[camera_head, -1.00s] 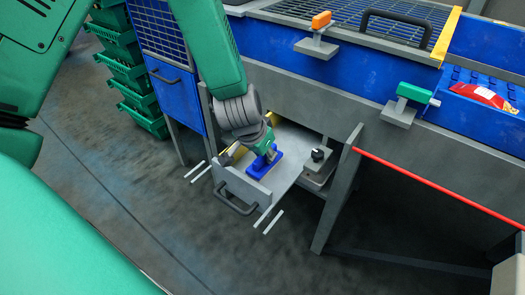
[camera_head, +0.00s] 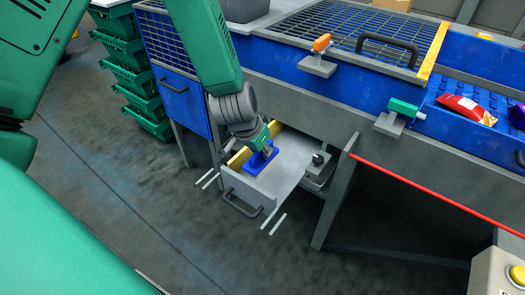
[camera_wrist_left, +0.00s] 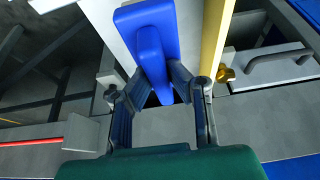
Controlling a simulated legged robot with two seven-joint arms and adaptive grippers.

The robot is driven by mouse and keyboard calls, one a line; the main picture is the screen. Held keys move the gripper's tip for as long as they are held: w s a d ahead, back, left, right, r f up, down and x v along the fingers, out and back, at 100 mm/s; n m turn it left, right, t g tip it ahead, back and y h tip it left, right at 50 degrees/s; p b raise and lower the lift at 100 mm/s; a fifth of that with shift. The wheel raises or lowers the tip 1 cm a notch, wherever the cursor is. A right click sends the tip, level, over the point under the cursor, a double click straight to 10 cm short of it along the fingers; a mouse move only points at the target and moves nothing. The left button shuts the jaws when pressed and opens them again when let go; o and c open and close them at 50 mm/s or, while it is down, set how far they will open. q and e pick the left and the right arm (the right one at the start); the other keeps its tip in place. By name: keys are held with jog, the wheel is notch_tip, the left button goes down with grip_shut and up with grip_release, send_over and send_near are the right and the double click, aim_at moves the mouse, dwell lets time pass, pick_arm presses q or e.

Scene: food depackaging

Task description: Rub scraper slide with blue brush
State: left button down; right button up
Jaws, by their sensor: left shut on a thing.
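The blue brush (camera_head: 262,158) is in my left gripper (camera_head: 256,145), down at the scraper slide. The brush also shows in the left wrist view (camera_wrist_left: 148,40), where the fingers of the left gripper (camera_wrist_left: 163,95) are shut on its grip. The scraper slide (camera_head: 291,163) is a pale grey tray, pulled out from under the blue machine, with a dark handle at its front. The brush lies over the slide near its yellow edge strip (camera_head: 240,158). Whether it touches the surface is hard to tell. My right gripper is not in view.
The orange-handled part (camera_head: 320,44) and green-handled part (camera_head: 404,107) stick out from the machine's front. A red packet (camera_head: 467,109) lies on the blue conveyor at right. Green crates (camera_head: 143,85) are stacked at left. A grey leg and red bar stand right of the slide.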

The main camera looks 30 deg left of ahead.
pick_arm(q)
jog(key=shift+a+r+p, duration=0.25)
jog(key=shift+r+p, duration=0.2)
jog(key=shift+r, duration=0.05)
jog(key=shift+a+r+p, duration=0.25)
jog(key=shift+r+p, duration=0.15)
jog(key=shift+r, duration=0.1)
jog(key=shift+d+r, duration=0.1)
jog(key=shift+d, duration=0.5)
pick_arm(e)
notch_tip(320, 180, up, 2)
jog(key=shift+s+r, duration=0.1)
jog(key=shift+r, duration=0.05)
pick_arm(q)
jog(key=shift+a, duration=0.2)
